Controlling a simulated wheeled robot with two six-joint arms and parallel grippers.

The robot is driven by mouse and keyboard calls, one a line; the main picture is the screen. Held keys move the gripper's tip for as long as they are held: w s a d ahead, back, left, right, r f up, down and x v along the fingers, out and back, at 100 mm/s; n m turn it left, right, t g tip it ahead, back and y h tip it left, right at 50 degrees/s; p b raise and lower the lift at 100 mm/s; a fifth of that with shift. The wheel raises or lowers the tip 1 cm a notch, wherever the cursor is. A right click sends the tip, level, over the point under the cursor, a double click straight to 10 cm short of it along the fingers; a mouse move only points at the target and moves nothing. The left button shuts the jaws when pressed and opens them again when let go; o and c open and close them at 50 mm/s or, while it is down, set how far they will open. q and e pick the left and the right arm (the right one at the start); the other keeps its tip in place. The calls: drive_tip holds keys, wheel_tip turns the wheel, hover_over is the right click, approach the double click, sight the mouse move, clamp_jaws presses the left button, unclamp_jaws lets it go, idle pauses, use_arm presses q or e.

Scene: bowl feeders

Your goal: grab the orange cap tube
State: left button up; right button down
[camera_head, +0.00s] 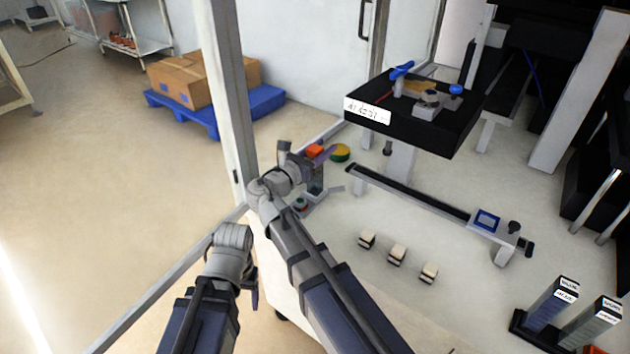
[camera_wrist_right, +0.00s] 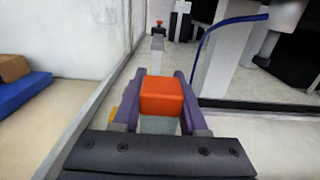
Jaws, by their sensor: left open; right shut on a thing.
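The orange cap tube (camera_wrist_right: 162,97) sits between the two purple fingers of my right gripper (camera_wrist_right: 162,108) in the right wrist view. Its block-like orange cap faces the camera, and a pale translucent body shows just below it. In the head view the orange cap (camera_head: 314,151) shows at the end of my right arm, over the white work surface near its left edge. My right gripper (camera_head: 322,158) is shut on the tube. My left gripper (camera_head: 254,290) is open and empty, low beside the table edge, mostly hidden behind its own wrist.
A round yellow-and-green piece (camera_head: 341,153) lies just right of the held tube. A black-topped stand (camera_head: 425,130) and a long rail (camera_head: 420,198) are further right. Several small cream-and-black blocks (camera_head: 397,255) stand on the table. A window-like frame post (camera_head: 228,100) rises left of my right gripper.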

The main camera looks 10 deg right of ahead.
idle(0.7)
wheel_tip(320, 180, up, 10)
drive_tip(key=p, duration=1)
